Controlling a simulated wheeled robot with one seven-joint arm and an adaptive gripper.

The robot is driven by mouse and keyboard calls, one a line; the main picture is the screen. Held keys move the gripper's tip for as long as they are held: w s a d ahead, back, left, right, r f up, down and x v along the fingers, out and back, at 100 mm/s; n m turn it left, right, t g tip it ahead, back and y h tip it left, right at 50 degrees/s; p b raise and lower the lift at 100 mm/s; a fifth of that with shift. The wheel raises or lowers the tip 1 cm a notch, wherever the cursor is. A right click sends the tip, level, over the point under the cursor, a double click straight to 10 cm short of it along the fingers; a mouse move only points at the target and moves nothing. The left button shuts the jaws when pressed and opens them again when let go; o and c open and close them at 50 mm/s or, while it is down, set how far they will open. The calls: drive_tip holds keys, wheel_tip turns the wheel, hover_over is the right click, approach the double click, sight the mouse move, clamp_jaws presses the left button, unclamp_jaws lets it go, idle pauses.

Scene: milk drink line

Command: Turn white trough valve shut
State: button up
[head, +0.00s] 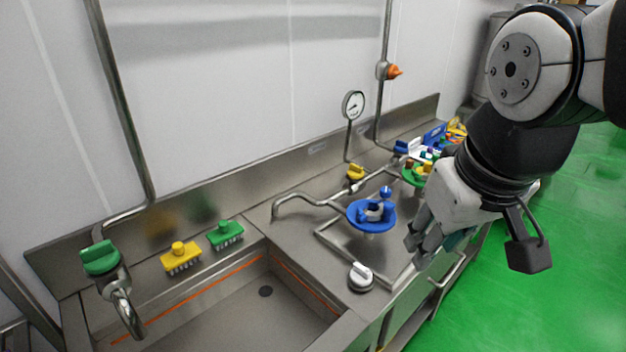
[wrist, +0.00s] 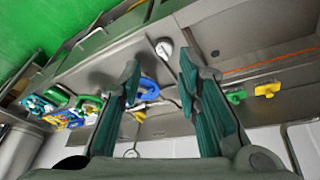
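The white trough valve (head: 361,277) is a round white knob with a raised bar handle on a dark base. It stands on the steel counter near the front edge, right of the sink. In the wrist view the white valve (wrist: 165,49) shows just beyond and between the fingertips. My gripper (head: 418,247) is above the counter's front edge, to the right of the valve and apart from it. In the wrist view my gripper (wrist: 160,66) has its two teal-padded fingers spread, with nothing between them.
A blue round holder (head: 371,230) stands behind the valve, beside a curved spout (head: 300,199). A sink (head: 225,310) lies left, with yellow (head: 181,258) and green (head: 226,235) brushes behind it.

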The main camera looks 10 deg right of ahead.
drive_tip(key=w+f+n+g, duration=0.2)
drive_tip(key=w+f+n, duration=0.15)
drive_tip(key=w, duration=0.75)
drive_tip(key=n+g, duration=0.2)
drive_tip(key=n, duration=0.1)
approach(362, 268)
drive_tip(key=shift+m+y, duration=0.25)
drive_tip(key=shift+y, duration=0.05)
drive_tip(key=f, duration=0.9)
drive_tip(key=shift+d+f+b, duration=0.1)
drive_tip(key=shift+d+b, duration=0.2)
drive_tip(key=shift+b, duration=0.1)
drive_tip(key=shift+c, duration=0.6)
clamp_jaws()
